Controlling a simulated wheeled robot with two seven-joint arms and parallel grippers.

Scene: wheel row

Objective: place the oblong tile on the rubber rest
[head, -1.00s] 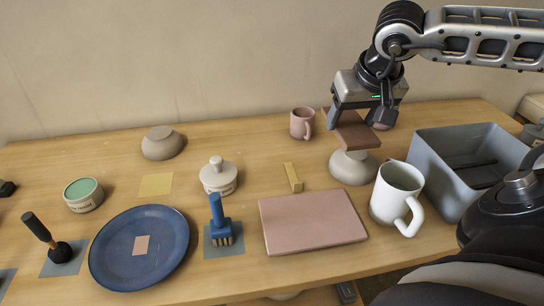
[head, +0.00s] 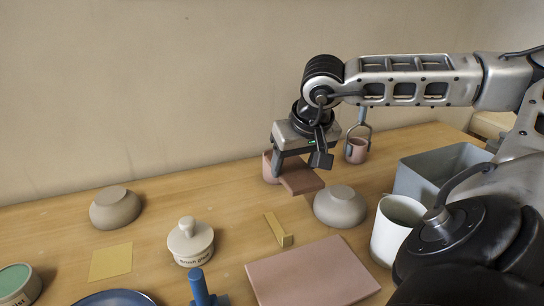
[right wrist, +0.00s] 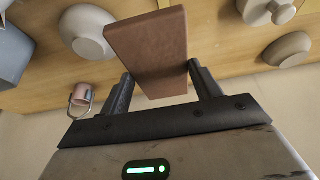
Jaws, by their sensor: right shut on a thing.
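My right gripper (head: 300,165) is shut on the oblong tile (head: 300,179), a flat brown slab. It holds the tile in the air, left of the upturned grey bowl in the head view. In the right wrist view the tile (right wrist: 148,45) sticks out between the two fingers (right wrist: 162,90). I cannot tell for sure which thing is the rubber rest; a flat pink slab (head: 312,273) and a thin yellow square (head: 111,262) lie bare on the table. My left gripper is not in view.
The upturned grey bowl (head: 340,206), yellow block (head: 278,231), lidded pot (head: 190,242) and white mug (head: 393,234) stand nearby. A pink mug (head: 268,166) is partly hidden behind the gripper. A grey bin (head: 425,188) and pink pail (head: 357,151) are at the right.

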